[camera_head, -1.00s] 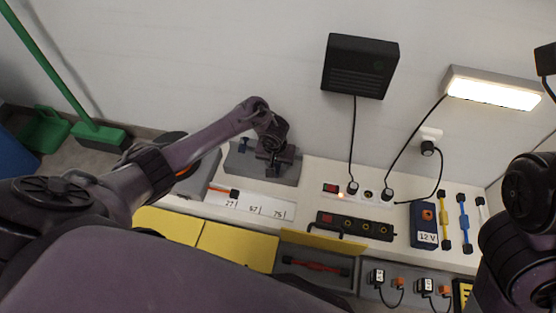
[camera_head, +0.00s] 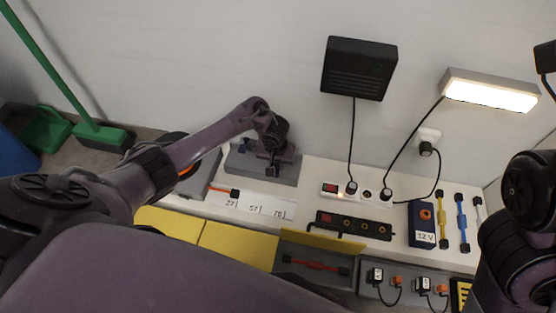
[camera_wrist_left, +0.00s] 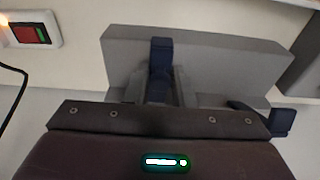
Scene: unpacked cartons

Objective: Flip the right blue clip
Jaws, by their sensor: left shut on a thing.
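A grey block (camera_head: 283,176) lies on the white bench; it also shows in the left wrist view (camera_wrist_left: 225,60). The right blue clip (camera_wrist_left: 161,62) stands upright on the block, between my left gripper's fingers. In the head view a bit of this dark blue clip (camera_head: 272,171) shows just below the gripper. My left gripper (camera_head: 272,158) is shut on it, and its fingers also show in the left wrist view (camera_wrist_left: 162,88). The left blue clip (camera_head: 243,146) is at the block's other end, and shows in the left wrist view (camera_wrist_left: 278,120). My right gripper is out of view.
A labelled white strip (camera_head: 265,207) lies in front of the block. A power strip (camera_head: 355,225), a 12 V box (camera_head: 422,224) and yellow and blue bars (camera_head: 462,222) are to the right. A black wall box (camera_head: 359,68) hangs behind with its cable.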

